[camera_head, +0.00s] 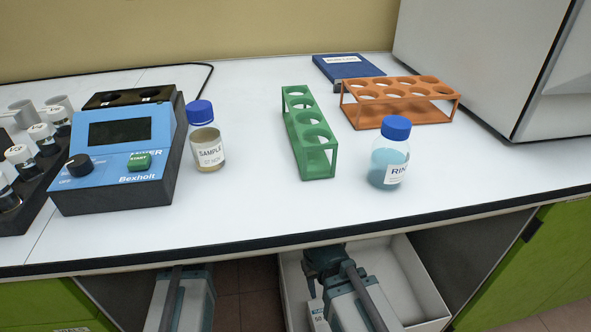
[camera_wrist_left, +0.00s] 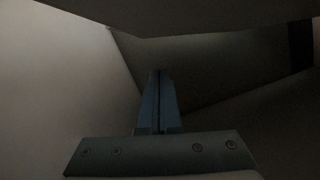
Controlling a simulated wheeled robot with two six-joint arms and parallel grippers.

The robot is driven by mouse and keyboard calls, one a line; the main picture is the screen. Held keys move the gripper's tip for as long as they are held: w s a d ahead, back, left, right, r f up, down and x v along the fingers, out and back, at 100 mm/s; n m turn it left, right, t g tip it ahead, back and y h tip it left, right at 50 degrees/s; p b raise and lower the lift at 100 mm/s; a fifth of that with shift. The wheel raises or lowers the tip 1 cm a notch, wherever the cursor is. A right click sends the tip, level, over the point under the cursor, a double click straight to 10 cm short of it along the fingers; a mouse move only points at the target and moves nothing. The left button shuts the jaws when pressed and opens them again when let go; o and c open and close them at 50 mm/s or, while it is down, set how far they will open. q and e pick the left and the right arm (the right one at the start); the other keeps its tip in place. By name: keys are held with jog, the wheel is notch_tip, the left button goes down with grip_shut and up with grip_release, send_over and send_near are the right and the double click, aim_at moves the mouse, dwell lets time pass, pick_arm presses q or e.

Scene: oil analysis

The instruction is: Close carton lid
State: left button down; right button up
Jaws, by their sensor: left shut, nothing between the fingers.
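A white open-topped box (camera_head: 425,283), seemingly the carton, sits under the bench at the lower middle right in the head view. My arm covers part of it, and I cannot make out its lid flaps clearly. My left gripper (camera_wrist_left: 160,75) shows in the left wrist view with its two blue-grey fingers together and nothing between them. Dim, pale flat panels surround it at left and above; I cannot tell whether they belong to the carton or whether the fingers touch them. Neither gripper's fingers show in the head view.
The white bench top (camera_head: 260,215) overhangs the box. On it stand a blue analyser (camera_head: 120,150), a sample bottle (camera_head: 207,150), a green rack (camera_head: 310,140), an orange rack (camera_head: 400,100), a blue-capped rinse bottle (camera_head: 388,160) and a blue book (camera_head: 348,67). Green cabinets (camera_head: 545,265) flank the opening.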

pick_arm(q)
jog(key=shift+s+d+f+b, duration=0.3)
jog(key=shift+s+d, duration=0.35)
jog(key=shift+d, duration=0.65)
jog(key=shift+s+d+f+b, duration=0.25)
jog(key=shift+s+d, duration=0.45)
jog(key=shift+d, duration=0.55)
jog(key=shift+s+d+f+b, duration=0.3)
jog(key=shift+s+d, duration=0.35)
jog(key=shift+d, duration=0.65)
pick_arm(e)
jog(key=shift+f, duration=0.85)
